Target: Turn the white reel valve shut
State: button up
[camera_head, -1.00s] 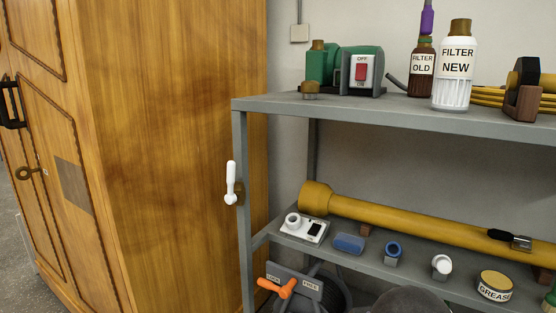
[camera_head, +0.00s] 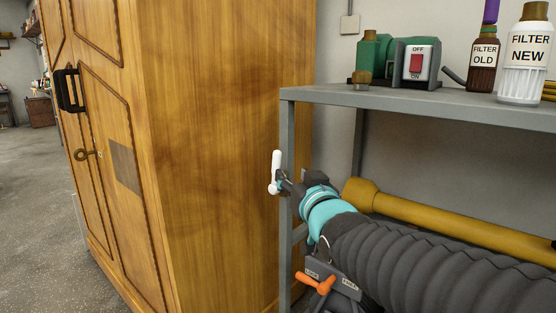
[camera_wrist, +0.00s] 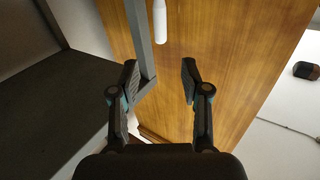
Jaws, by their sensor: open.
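The white reel valve handle (camera_head: 275,172) stands upright on the front left post of the grey shelf. In the wrist view the white handle (camera_wrist: 160,22) shows at the top, beyond the gap between my fingers and cut off by the frame edge. My gripper (camera_wrist: 160,75) is open and empty, with one finger on each side of the picture. In the head view my gripper (camera_head: 287,184) is close by the handle's lower right; I cannot tell whether it touches. The valve body behind the handle is hidden by my gripper.
The grey shelf (camera_head: 420,96) carries a switch box (camera_head: 416,64) and bottles on top. A yellow tube (camera_head: 450,222) lies below. An orange lever (camera_head: 316,282) sits under my arm. A wooden cabinet (camera_head: 215,130) stands left of the post; floor further left is clear.

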aim_at(278, 159)
jog(key=p+x, duration=0.1)
jog(key=x, duration=1.2)
jog(key=shift+w+a+p, duration=0.1)
jog(key=shift+a+p, duration=0.05)
jog(key=shift+p, duration=0.25)
grip_shut()
